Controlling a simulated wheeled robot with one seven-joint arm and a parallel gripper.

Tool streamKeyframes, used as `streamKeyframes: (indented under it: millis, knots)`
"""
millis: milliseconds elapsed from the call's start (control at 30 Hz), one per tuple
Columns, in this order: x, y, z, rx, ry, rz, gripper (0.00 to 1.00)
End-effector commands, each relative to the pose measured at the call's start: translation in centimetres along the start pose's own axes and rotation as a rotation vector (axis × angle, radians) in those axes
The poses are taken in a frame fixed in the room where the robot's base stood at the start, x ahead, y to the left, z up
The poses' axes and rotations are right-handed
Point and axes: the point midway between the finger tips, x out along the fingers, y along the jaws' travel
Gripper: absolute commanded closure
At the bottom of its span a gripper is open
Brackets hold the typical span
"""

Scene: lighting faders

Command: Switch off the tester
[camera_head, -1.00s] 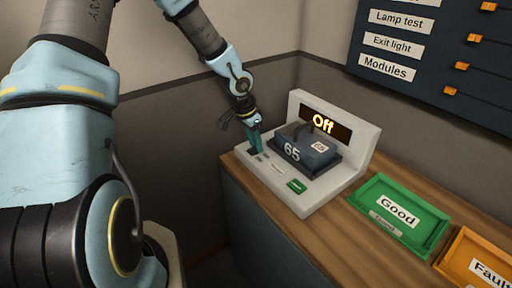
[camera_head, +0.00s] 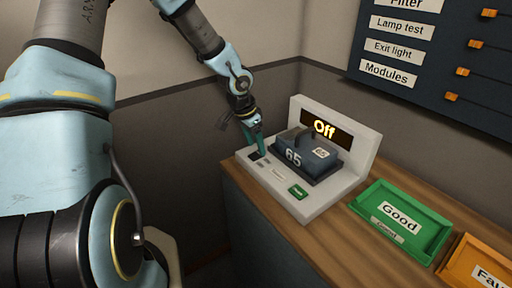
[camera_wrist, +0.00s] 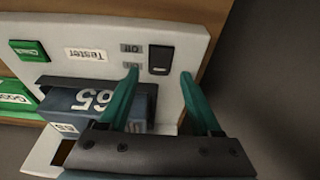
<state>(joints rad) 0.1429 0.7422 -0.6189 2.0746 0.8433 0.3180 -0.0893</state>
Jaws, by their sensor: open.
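A black rocker switch (camera_wrist: 160,60) is at the tester's front corner, beside small On and Off labels. A green button (camera_head: 298,191) is at the other end of the front strip. My gripper (camera_wrist: 160,71) has teal fingers, open and empty, spread on either side of the switch in the wrist view. In the head view it hovers at the tester's left corner; contact cannot be told.
A green tray (camera_head: 372,228) labelled Good and an orange tray (camera_head: 450,270) stand to the right on the bench (camera_head: 300,239). A dark wall panel (camera_head: 425,95) with labels and orange sliders hangs behind. The bench ends just left of the tester.

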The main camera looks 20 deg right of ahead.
Motion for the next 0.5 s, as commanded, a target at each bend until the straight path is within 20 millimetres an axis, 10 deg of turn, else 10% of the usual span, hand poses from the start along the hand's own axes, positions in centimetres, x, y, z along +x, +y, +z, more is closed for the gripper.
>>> streamKeyframes:
  millis: [500]
  knots:
    - [-8.6, -0.1, 0.1, -0.002, 0.000, -0.002, 0.35]
